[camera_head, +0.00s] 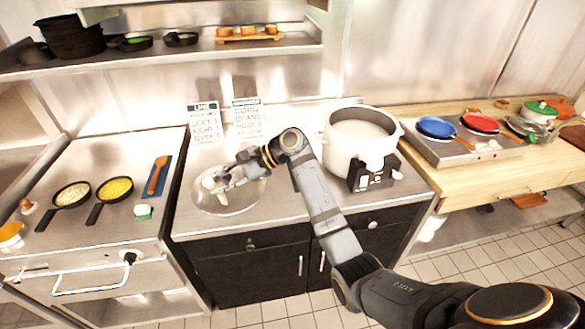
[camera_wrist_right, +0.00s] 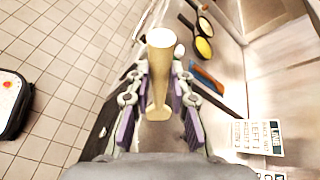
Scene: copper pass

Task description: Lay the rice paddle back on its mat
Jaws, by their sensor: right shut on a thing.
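My right gripper (camera_head: 228,177) is shut on a pale tan, paddle-like thing (camera_head: 208,183), held above the round metal basin. In the right wrist view the held thing (camera_wrist_right: 160,70) stands between the two fingers (camera_wrist_right: 158,95), with a wide whitish end and a narrower middle. I take it for the rice paddle. A blue mat (camera_head: 166,173) lies on the left counter with a brown spatula (camera_head: 156,176) on it; the mat also shows in the right wrist view (camera_wrist_right: 207,80). My left gripper is not in view.
Two pans, one with pale food (camera_head: 71,194) and one with yellow food (camera_head: 117,188), stand left of the mat. A green-and-white item (camera_head: 143,211) sits below it. A big white cooker (camera_head: 345,150) stands right of the round basin (camera_head: 240,202). Signs (camera_head: 206,121) stand behind.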

